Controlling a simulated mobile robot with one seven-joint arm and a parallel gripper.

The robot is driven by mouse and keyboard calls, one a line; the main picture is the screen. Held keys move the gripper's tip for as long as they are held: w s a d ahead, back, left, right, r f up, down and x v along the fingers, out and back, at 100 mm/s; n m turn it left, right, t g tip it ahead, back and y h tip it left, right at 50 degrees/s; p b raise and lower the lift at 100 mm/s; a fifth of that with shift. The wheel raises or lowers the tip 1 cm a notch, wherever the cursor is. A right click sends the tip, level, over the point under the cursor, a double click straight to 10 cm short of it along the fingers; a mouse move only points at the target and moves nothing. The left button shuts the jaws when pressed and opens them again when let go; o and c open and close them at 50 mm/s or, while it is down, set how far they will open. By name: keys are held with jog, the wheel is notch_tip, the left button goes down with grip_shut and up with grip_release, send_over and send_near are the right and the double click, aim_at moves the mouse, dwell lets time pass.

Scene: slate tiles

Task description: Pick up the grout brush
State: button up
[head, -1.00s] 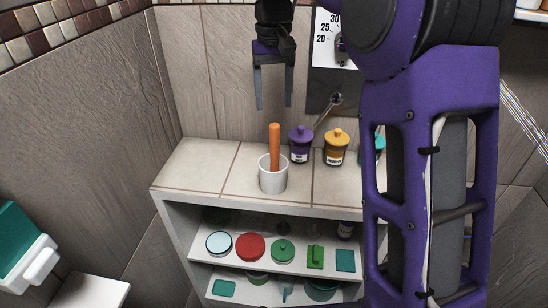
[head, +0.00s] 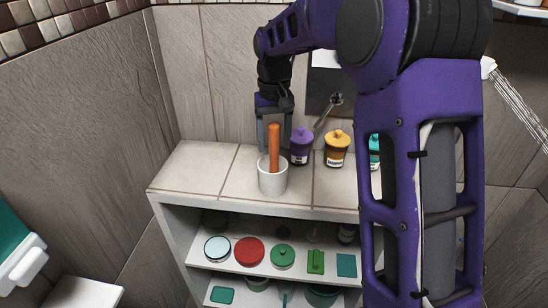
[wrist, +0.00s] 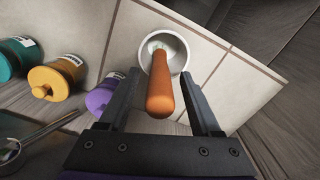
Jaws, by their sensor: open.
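The grout brush shows as an orange handle (head: 273,146) standing up out of a white cup (head: 272,182) on the shelf unit's tiled top. Its head is hidden inside the cup. My gripper (head: 274,148) is open and low, over and just behind the handle's upper part in the head view. In the wrist view the handle (wrist: 161,88) lies in the gap between the two fingers (wrist: 160,78), with space showing on both sides. The cup's rim (wrist: 184,50) is beyond the fingertips there.
A purple jar (head: 301,148) stands close right of the cup, then a yellow jar (head: 336,150) and a teal jar (head: 375,152) partly behind my arm. A metal rod (head: 327,110) leans behind them. Lower shelves hold several lids and tins. The top's left part is clear.

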grip_shut()
jog(key=shift+r, duration=0.1)
dwell(0.3)
